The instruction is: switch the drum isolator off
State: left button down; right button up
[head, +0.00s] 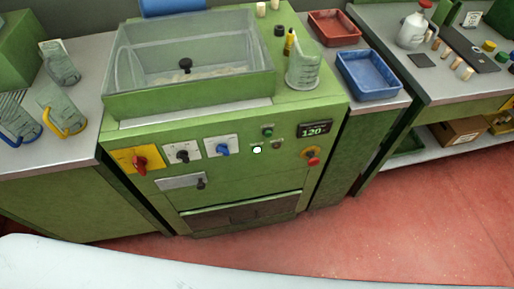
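The green machine (240,190) stands in the middle of the head view, with a clear-walled drum box (190,50) on top. On its front panel, at the left, a red rotary handle (140,164) sits on a yellow plate; this looks like the isolator. A black knob (183,155) and a blue knob (222,150) on white plates are to its right. A white lamp (257,149) is lit and a display (315,129) reads about 120. I cannot read the handle's position marks. Neither of my grippers shows in the view.
A small lever (201,183) on a metal plate is below the knobs. A red mushroom button (312,155) is at the panel's right. Measuring jugs (60,65) stand on the left bench; a red tray (335,28) and blue tray (368,75) lie at right. The red floor is clear.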

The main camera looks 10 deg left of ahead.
aim_at(139, 163)
jog(key=u, duration=1.35)
